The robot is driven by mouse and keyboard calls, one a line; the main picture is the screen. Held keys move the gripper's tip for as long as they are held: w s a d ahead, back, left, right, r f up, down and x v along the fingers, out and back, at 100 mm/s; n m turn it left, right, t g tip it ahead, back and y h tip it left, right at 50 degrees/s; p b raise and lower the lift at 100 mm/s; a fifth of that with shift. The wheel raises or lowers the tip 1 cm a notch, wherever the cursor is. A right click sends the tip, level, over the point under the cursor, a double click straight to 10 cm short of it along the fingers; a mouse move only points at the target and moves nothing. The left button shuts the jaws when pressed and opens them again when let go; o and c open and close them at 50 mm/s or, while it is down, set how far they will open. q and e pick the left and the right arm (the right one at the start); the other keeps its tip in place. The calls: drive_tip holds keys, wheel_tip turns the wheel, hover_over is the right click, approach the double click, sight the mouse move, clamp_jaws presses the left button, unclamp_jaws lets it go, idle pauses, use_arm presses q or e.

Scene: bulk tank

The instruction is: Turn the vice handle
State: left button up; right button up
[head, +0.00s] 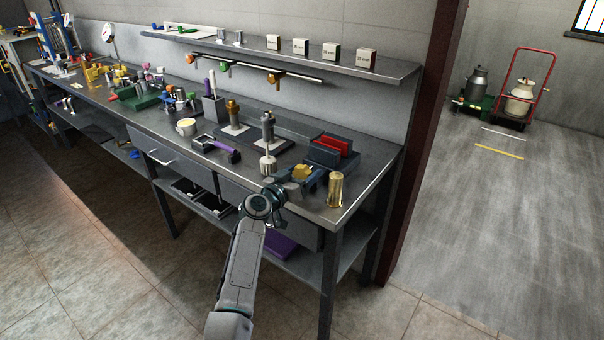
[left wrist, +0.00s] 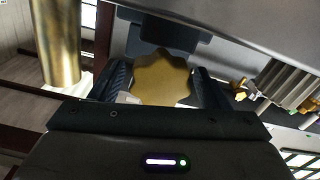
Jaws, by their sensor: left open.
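The vice (head: 322,155) is a dark blue block with a red piece in it, near the right end of the workbench. Its handle appears to be a gold, scalloped knob (head: 301,172) on the near side. In the left wrist view the knob (left wrist: 163,79) lies between the two dark fingers of my left gripper (left wrist: 163,85), with a dark blue body behind it. My left gripper (head: 302,178) is open, with a finger on either side of the knob. I cannot tell whether the fingers touch it. My right gripper is in neither view.
A brass cylinder (head: 335,189) stands close beside my left gripper and also shows in the left wrist view (left wrist: 56,40). A grey metal fitting (head: 267,130) stands left of the vice. A shelf (head: 290,58) runs above the bench (head: 372,180).

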use_arm(q)
drive_tip(key=c, duration=1)
drive_tip(key=shift+o, duration=0.2)
drive_tip(key=shift+f, duration=0.1)
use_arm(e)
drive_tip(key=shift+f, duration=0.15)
use_arm(q)
drive_tip(key=shift+n+b, duration=0.55)
drive_tip(key=shift+n, duration=1.55)
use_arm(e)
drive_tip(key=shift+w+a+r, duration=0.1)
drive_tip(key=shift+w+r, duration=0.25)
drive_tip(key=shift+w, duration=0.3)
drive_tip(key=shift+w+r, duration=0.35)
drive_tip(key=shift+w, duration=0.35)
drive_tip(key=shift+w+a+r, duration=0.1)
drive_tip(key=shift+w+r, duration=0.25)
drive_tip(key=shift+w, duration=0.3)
use_arm(q)
drive_tip(key=shift+f, duration=0.1)
